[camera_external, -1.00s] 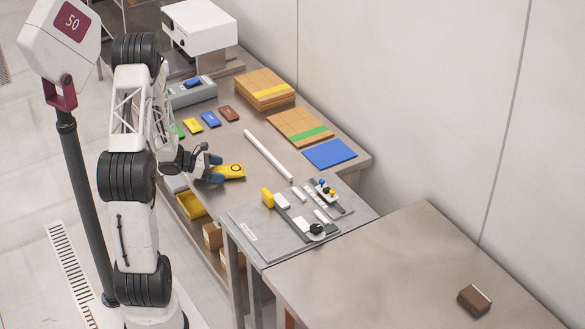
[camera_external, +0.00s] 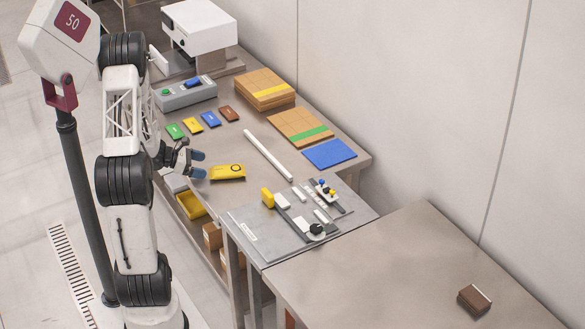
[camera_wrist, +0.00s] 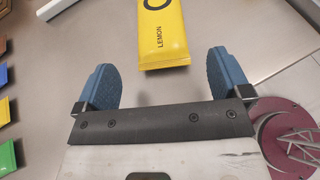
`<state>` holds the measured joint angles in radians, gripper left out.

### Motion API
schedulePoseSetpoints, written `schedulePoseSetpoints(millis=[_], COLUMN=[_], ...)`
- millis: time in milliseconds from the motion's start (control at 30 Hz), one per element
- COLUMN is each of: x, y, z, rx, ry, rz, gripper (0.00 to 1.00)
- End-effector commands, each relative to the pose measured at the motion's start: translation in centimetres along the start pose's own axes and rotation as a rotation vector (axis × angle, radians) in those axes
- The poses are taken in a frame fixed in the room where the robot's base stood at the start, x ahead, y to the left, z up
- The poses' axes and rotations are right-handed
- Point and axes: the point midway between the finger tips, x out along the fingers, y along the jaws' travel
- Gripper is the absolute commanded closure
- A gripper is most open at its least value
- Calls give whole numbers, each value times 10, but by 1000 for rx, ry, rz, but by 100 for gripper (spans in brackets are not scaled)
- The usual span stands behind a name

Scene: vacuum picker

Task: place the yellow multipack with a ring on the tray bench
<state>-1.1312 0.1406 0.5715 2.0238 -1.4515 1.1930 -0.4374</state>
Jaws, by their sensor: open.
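The yellow multipack (camera_external: 228,172) lies flat on the long metal bench (camera_external: 236,150), near its left edge. It has a black ring on top. In the wrist view the pack (camera_wrist: 163,38) shows the word LEMON and part of the ring; its far end is cut off. My gripper (camera_external: 199,164) is open and empty, just left of the pack and apart from it. In the wrist view its two blue fingers stand wide, with the near end of the pack ahead between them. No label shows which surface is the tray bench.
Green, blue and brown packs lie behind, by a grey button box (camera_external: 187,94). A white bar (camera_external: 268,154) lies right of the pack. A grey fixture board (camera_external: 262,238) stands nearer. The front right bench (camera_external: 390,260) is mostly bare, with a brown block (camera_external: 474,299).

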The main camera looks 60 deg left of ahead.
Motion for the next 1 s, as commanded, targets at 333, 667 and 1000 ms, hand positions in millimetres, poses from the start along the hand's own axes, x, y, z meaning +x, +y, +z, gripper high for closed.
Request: schedulePoseSetpoints(millis=[333, 667, 1000], x=[-40, -52, -51], y=[0, 0, 0], z=[0, 0, 0], rx=[-1, 0, -1], ry=[0, 0, 0], rz=[1, 0, 0], gripper=[4, 4, 4])
